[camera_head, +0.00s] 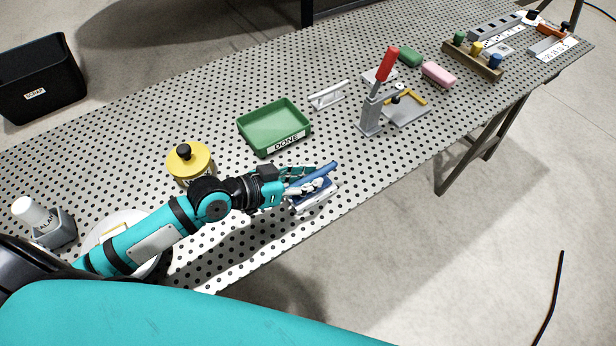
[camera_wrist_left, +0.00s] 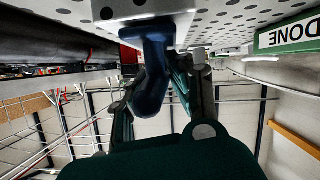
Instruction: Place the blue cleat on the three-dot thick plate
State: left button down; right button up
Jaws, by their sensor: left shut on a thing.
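The blue cleat (camera_head: 322,173) is in my left gripper (camera_head: 305,187) near the front edge of the perforated table. In the left wrist view the dark blue cleat (camera_wrist_left: 152,80) stands between the fingers, which are shut on it. A pale grey thick plate (camera_head: 318,203) lies on the table just under the gripper. A grey block face with dark dots shows beside the cleat's end in the wrist view (camera_wrist_left: 178,8). The cleat is at or just over this plate; I cannot tell whether they touch. The plate's dots are partly hidden. My right gripper is not in view.
A green DONE tray (camera_head: 270,112) and a yellow-lidded jar (camera_head: 189,160) stand behind the gripper. A red-handled toggle clamp (camera_head: 378,95) stands to the right, with a white-grey bracket (camera_head: 328,95) near it. A black SCRAP bin (camera_head: 40,80) is at far left. The table's front edge is close.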

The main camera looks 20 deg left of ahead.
pick_arm(q)
jog(key=shift+f, duration=0.2)
jog(key=c, duration=1.5)
grip_release()
jog(key=o, duration=0.3)
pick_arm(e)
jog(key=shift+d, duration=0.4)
pick_arm(q)
jog(key=shift+r, duration=0.1)
